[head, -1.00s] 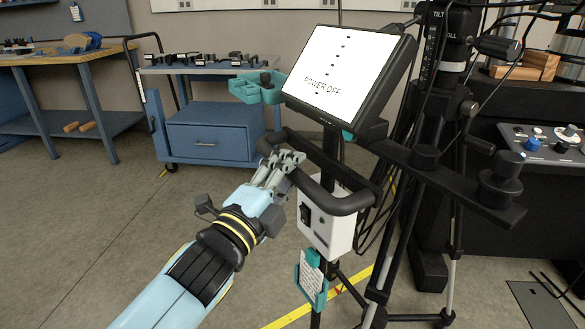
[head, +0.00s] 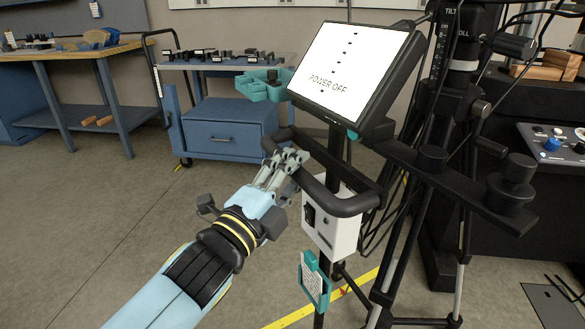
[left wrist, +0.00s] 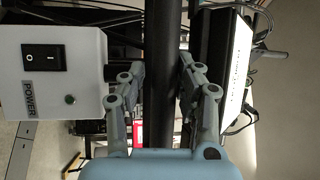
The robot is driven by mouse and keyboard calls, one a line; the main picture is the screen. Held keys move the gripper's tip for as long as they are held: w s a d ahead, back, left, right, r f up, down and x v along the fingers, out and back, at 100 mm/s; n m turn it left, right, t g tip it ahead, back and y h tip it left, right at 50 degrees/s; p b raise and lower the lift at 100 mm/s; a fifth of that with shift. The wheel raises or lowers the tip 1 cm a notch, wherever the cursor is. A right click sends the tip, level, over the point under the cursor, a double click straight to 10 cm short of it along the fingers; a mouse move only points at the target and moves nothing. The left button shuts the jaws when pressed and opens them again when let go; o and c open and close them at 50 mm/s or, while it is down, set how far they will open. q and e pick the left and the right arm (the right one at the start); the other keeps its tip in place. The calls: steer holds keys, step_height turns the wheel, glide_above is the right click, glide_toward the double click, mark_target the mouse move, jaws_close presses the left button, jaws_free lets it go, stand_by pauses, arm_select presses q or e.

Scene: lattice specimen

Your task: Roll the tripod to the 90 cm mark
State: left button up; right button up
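The black tripod (head: 464,255) stands at centre right. A white screen reading POWER OFF (head: 345,68) and a black looped handle bar (head: 350,205) are in front of it. My left gripper (head: 286,163) has its fingers around the left part of this bar. In the left wrist view, the fingers (left wrist: 162,80) lie close against both sides of the black bar (left wrist: 165,25). A white power box (head: 331,222) hangs below the handle; it also shows in the left wrist view (left wrist: 80,75). A yellow floor strip (head: 290,318) runs behind the stand; I can read no 90 cm mark.
A wooden-topped workbench (head: 75,52) is at the far left. A black bench with a control panel (head: 553,150) is at the right. The floor at the left is open.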

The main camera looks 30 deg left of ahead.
arm_select(q)
steer(key=o, duration=0.3)
steer(key=shift+r, duration=0.1)
steer(key=shift+s, duration=0.1)
steer(key=s, duration=0.4)
steer(key=s+a+f, duration=0.1)
steer(key=s, duration=0.2)
steer(key=s+f, duration=0.1)
steer(key=s, duration=0.3)
steer(key=shift+s+a, duration=0.2)
steer(key=shift+s, duration=0.1)
